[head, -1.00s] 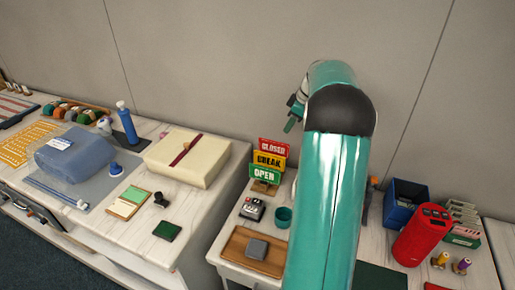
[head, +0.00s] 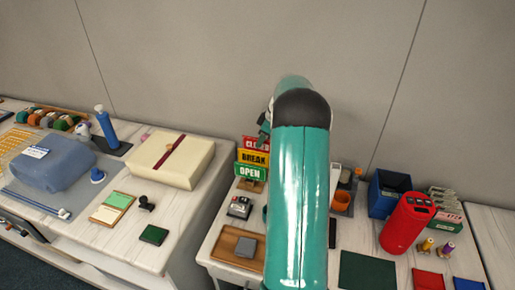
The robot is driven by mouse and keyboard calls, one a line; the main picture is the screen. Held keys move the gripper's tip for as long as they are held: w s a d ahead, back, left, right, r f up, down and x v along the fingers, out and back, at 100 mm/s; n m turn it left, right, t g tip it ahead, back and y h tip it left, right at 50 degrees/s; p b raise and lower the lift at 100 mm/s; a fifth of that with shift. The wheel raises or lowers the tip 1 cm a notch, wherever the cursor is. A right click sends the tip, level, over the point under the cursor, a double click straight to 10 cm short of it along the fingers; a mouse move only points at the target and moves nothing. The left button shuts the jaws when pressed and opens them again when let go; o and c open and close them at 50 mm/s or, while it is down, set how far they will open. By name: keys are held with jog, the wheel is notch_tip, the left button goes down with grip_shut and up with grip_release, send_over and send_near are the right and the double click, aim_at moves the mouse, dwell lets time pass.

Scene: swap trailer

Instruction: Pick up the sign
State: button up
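The sign group stands near the wall on the middle table in the head view. It has a red CLOSED sign (head: 256,144) at the top, a yellow BREAK sign (head: 253,158) below it and a green OPEN sign (head: 250,172) in front. My teal arm reaches up just right of the signs and covers their right edge. Part of my gripper (head: 264,130) shows beside the top of the CLOSED sign, mostly hidden behind my arm. Its fingers are too hidden to tell whether they are open or shut, or touching the sign.
A wooden tray (head: 224,240) with a grey block and a small device (head: 239,207) lie in front of the signs. Right of my arm are a blue bin (head: 384,200), a red speaker (head: 402,226) and a dark green mat (head: 367,270). A cream box (head: 165,165) stands on the left table.

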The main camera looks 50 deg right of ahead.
jog(key=shift+x, duration=1.85)
jog(key=shift+w+f, duration=0.2)
jog(key=shift+c, duration=0.4)
grip_shut()
